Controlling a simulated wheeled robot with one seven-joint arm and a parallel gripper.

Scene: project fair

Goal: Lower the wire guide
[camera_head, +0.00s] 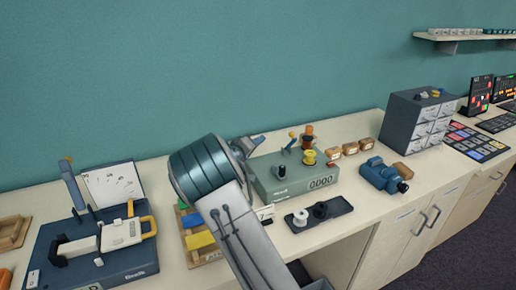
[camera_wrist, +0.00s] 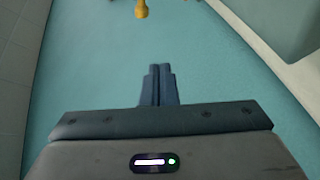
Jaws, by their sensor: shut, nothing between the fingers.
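A grey-green winding machine (camera_head: 268,178) with a 0000 counter stands on the bench, carrying a yellow spool (camera_head: 309,157) and a dark knob. A small blue arm with an orange tip (camera_head: 292,136) rises at its back; it may be the wire guide, but I cannot tell for sure. My gripper (camera_head: 259,140) is above the machine's left back part, left of that arm and apart from it. In the wrist view my gripper (camera_wrist: 158,70) is shut and empty. A yellow-orange knob (camera_wrist: 141,9) shows ahead of the fingertips. My wrist hides the machine's left side.
A blue device with a yellow handle (camera_head: 125,235) stands at left. A dark tray with spools (camera_head: 318,214) lies in front of the machine. A blue motor-like device (camera_head: 383,176), small brown blocks (camera_head: 350,148) and a drawer cabinet (camera_head: 418,120) stand at right. The wall is behind.

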